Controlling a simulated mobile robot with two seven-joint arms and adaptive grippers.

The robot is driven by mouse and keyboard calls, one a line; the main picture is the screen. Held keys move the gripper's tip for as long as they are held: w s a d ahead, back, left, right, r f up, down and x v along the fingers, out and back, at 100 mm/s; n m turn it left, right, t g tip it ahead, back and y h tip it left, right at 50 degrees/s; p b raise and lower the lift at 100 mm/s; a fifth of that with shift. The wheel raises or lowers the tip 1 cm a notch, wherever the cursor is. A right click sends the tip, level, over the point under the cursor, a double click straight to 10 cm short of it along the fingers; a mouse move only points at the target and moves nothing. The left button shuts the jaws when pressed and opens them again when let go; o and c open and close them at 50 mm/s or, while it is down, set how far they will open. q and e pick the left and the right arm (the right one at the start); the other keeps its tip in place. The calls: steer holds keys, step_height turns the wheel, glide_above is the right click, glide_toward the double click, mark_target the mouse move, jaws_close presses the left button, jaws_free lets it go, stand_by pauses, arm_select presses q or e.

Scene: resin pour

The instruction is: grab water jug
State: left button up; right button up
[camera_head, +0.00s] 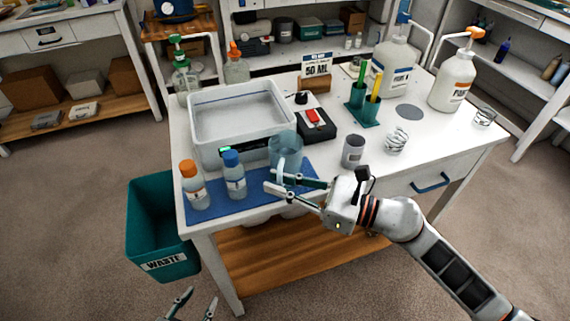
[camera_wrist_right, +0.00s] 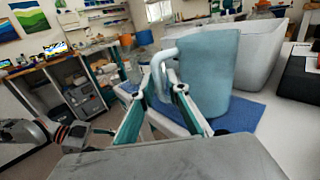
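The water jug (camera_head: 285,148) is a translucent blue pitcher with a pale handle. It stands upright on the blue mat (camera_head: 255,200) at the table's front edge. Its handle faces my right gripper (camera_head: 271,182). In the right wrist view the jug (camera_wrist_right: 212,75) fills the middle, and its handle (camera_wrist_right: 160,72) lies between the two spread fingertips of the right gripper (camera_wrist_right: 161,92). I cannot tell whether either finger touches the handle. My left gripper (camera_head: 191,303) is open and empty at the bottom of the head view, away from the table.
An orange-capped bottle (camera_head: 193,186) and a blue-capped bottle (camera_head: 234,177) stand left of the jug. A clear tub (camera_head: 207,153) is behind them. A grey cup (camera_head: 353,152) and a black scale (camera_head: 325,130) are to the right. A teal waste bin (camera_head: 150,215) stands left of the table.

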jaws_close()
steer(key=shift+r, duration=0.1)
